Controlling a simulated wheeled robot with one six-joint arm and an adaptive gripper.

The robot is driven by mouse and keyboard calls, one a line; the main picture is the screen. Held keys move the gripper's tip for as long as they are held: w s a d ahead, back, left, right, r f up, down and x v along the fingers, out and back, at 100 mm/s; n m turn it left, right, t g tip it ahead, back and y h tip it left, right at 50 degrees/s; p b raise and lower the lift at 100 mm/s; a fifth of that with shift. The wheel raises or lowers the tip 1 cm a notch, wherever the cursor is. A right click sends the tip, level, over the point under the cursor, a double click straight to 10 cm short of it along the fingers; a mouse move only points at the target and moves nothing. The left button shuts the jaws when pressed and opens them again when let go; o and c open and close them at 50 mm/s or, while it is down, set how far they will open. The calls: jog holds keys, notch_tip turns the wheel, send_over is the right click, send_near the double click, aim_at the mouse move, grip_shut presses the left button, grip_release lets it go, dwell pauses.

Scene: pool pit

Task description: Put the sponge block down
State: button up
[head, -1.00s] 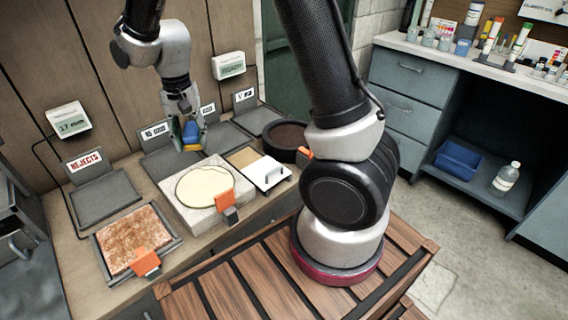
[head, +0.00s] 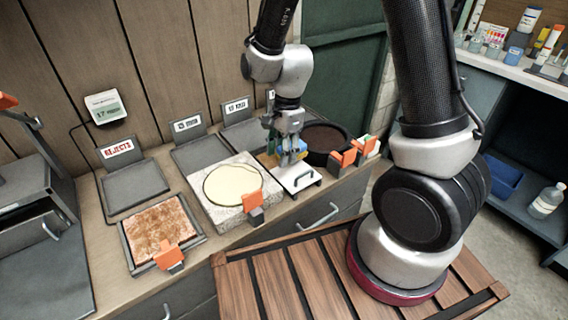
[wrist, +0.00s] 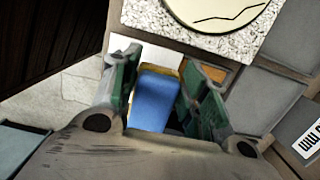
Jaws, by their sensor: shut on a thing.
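The sponge block (head: 301,147) is blue with a yellow layer and shows partly behind the fingers in the head view. In the wrist view the blue sponge block (wrist: 153,98) sits between the two green-padded fingers. My gripper (head: 290,158) is shut on it, above or at the back of the white board with a handle (head: 301,180). My gripper (wrist: 158,78) also shows from behind in the wrist view. I cannot tell whether the block touches the surface below.
A stone slab with a cream disc (head: 214,210) lies left of the white board. A dark round pan (head: 345,137) and orange clips (head: 343,158) are close on the right. Grey trays with signs, including a rejects tray (head: 130,186), line the back. A rusty plate (head: 160,232) is front left.

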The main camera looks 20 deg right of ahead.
jog(key=shift+f, duration=2.15)
jog(key=shift+f, duration=0.1)
jog(key=o, duration=1.3)
